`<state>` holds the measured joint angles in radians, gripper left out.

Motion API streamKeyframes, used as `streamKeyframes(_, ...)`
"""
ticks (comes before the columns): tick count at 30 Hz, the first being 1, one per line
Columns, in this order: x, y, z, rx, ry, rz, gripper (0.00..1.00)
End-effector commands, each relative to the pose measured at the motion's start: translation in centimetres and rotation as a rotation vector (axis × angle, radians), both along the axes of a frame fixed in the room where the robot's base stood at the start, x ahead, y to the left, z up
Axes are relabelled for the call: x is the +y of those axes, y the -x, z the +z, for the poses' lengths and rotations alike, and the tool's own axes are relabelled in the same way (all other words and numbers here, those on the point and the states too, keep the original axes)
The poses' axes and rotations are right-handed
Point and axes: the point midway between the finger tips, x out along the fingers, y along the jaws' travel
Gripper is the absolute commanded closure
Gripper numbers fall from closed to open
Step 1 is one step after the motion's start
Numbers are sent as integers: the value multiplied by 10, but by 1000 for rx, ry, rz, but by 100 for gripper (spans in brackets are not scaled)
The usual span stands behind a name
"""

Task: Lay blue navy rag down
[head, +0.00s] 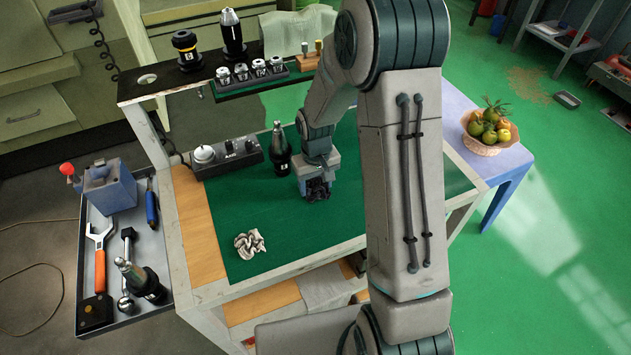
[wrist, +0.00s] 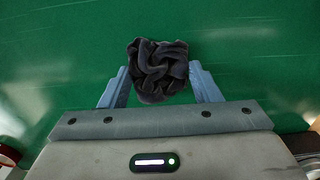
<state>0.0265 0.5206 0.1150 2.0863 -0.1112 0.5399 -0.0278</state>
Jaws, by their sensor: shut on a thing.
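A dark navy rag (wrist: 158,70), crumpled into a ball, sits between the two fingers of my gripper (wrist: 160,85) in the wrist view. My gripper is shut on it. In the head view my gripper (head: 317,190) points down over the green mat (head: 215,215) on the cart, right of its middle. The rag shows there only as a dark patch at the fingertips. I cannot tell whether the rag touches the mat.
A crumpled pale rag (head: 250,244) lies on the mat at front left. A black tool holder (head: 281,150) stands just left of my gripper, beside a control box (head: 228,156). A raised shelf (head: 150,88) with tool holders runs along the back. Mat between the pale rag and gripper is clear.

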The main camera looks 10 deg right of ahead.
Motion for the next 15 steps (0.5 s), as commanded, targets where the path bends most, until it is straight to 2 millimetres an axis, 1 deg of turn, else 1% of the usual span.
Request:
streamKeyframes(7,0,0,-5,0,0,0,65)
streamKeyframes(8,0,0,-3,0,0,0,35)
streamKeyframes(9,0,0,-3,0,0,0,24)
streamKeyframes(10,0,0,-3,0,0,0,21)
streamKeyframes(15,0,0,-3,0,0,0,21)
